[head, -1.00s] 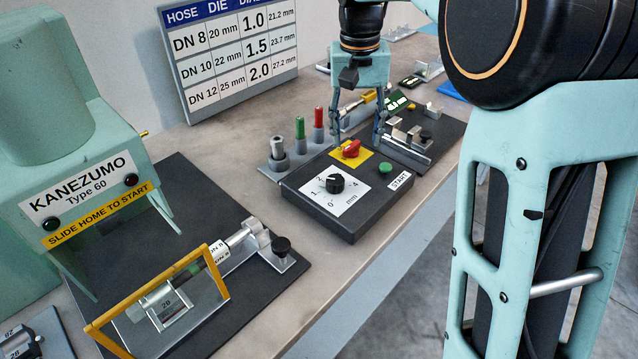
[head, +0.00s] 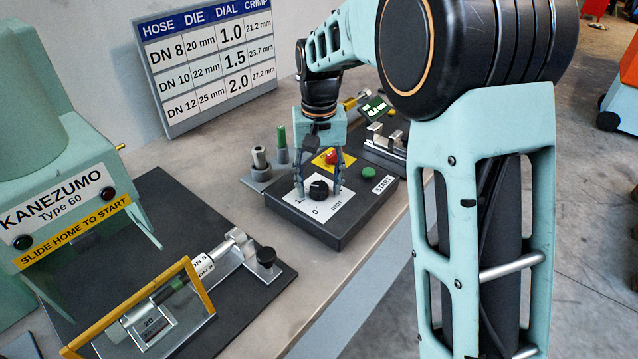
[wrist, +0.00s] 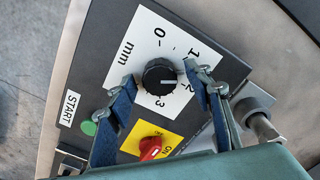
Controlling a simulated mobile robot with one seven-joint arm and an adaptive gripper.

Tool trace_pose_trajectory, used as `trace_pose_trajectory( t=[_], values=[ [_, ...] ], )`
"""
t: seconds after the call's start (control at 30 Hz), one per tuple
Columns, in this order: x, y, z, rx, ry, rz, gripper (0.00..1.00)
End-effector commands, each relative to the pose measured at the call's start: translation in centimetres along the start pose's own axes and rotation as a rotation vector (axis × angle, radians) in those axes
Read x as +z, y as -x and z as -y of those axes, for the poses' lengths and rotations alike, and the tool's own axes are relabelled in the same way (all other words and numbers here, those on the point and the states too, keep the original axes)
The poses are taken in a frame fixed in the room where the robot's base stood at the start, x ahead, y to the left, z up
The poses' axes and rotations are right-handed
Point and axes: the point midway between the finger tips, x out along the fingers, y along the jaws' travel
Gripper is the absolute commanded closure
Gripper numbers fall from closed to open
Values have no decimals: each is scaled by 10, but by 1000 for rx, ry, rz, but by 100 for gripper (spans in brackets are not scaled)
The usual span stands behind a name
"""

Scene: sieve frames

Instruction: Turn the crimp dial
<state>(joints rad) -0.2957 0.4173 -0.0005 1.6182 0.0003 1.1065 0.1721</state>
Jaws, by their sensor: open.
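The crimp dial is a black ribbed knob (head: 319,189) on a white scale plate marked in mm, on a dark control box (head: 337,225). In the wrist view the knob (wrist: 160,76) has a white pointer line directed toward the side where the 2 is, which a finger partly covers. My gripper (head: 318,190) is open over the plate, with one finger on either side of the knob. In the wrist view the fingertips (wrist: 163,78) stand apart from the knob, with gaps visible. I cannot tell their exact height above the plate.
A red switch (head: 332,157) on a yellow plate and a green START button (head: 369,172) sit close behind and beside the dial. The settings board (head: 208,62) stands at the back. The Kanezumo press (head: 60,190) and its yellow-framed guard (head: 200,290) are at left.

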Motion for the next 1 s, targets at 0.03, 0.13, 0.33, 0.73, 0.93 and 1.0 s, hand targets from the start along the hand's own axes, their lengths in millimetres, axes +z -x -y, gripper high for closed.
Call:
trace_pose_trajectory(
  t=[0.03,0.13,0.33,0.73,0.93,1.0],
  values=[
    [0,-1,0,0,0,0,53],
    [0,-1,0,0,0,-1,53],
    [0,-1,0,0,0,-1,64],
    [0,0,0,0,3,-1,95],
    [0,1,-1,0,51,-1,95],
    [0,1,0,-1,86,-1,95]
  ],
)
